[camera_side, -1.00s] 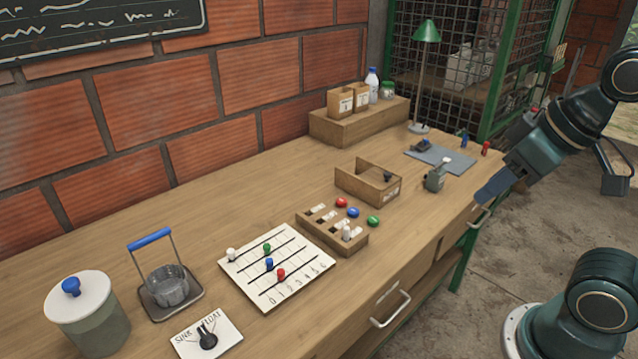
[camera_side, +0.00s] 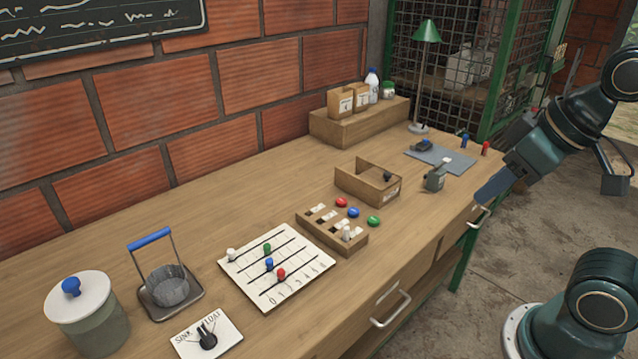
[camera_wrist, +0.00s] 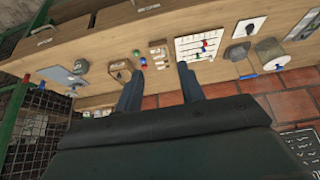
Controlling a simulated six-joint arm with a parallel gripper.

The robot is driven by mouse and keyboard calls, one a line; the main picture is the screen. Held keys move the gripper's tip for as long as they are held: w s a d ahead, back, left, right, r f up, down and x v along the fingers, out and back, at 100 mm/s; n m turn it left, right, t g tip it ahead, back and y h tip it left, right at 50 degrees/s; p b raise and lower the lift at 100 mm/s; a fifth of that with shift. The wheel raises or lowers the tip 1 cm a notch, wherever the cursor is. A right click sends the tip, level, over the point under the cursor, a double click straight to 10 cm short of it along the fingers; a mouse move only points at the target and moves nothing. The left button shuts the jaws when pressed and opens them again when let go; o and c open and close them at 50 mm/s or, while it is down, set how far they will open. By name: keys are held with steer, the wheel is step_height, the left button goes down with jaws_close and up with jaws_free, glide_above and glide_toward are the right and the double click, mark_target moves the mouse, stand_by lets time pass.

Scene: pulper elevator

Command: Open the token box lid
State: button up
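The likely token box is a small wooden box (camera_side: 366,189) mid-bench, with a dark knob (camera_side: 388,177) near its right end and a pale label on its front. I cannot tell for sure which part is the lid. It also shows small in the wrist view (camera_wrist: 120,72). My gripper (camera_side: 490,188) hangs in the air to the right of the box, near the bench's front edge, apart from everything. In the wrist view my gripper (camera_wrist: 157,72) has two fingers spread with nothing between them.
A slotted wooden block (camera_side: 332,230) with red, blue and green tokens beside it stands left of the box. A small grey-green device (camera_side: 436,178) stands to its right, before a grey mat (camera_side: 440,158). A green lamp (camera_side: 426,32) stands behind. Bench behind the block is clear.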

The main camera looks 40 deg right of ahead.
steer(key=shift+o, duration=0.7)
